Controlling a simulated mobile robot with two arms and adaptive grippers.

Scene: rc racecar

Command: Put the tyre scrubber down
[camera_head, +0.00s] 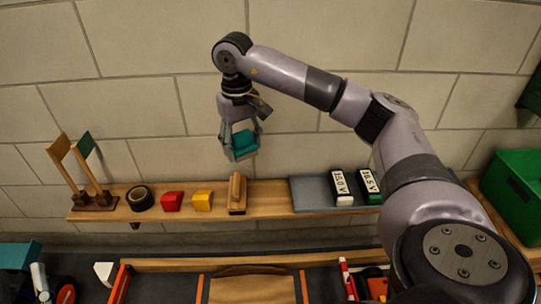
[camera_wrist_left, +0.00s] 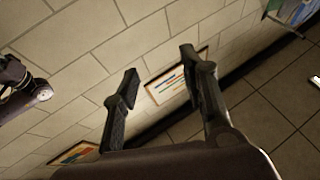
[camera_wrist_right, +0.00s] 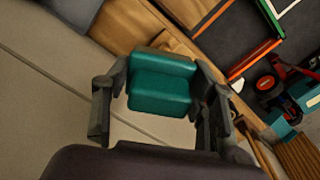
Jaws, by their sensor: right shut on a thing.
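The tyre scrubber (camera_head: 244,144) is a teal block with a stepped top. My right gripper (camera_head: 242,135) is shut on it and holds it in the air above the wooden wall shelf (camera_head: 265,193). In the right wrist view the scrubber (camera_wrist_right: 160,90) sits between the two fingers, with the shelf and a wooden-handled brush beyond it. My left gripper (camera_wrist_left: 158,66) shows only in the left wrist view; its fingers are apart with nothing between them.
On the shelf stand a black tape roll (camera_head: 140,198), a red block (camera_head: 172,201), a yellow block (camera_head: 203,200), a wooden brush (camera_head: 237,194), a grey mat (camera_head: 312,195) and two labelled packs (camera_head: 342,188). A green bin (camera_head: 512,195) is at right. Bare shelf shows between brush and mat.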

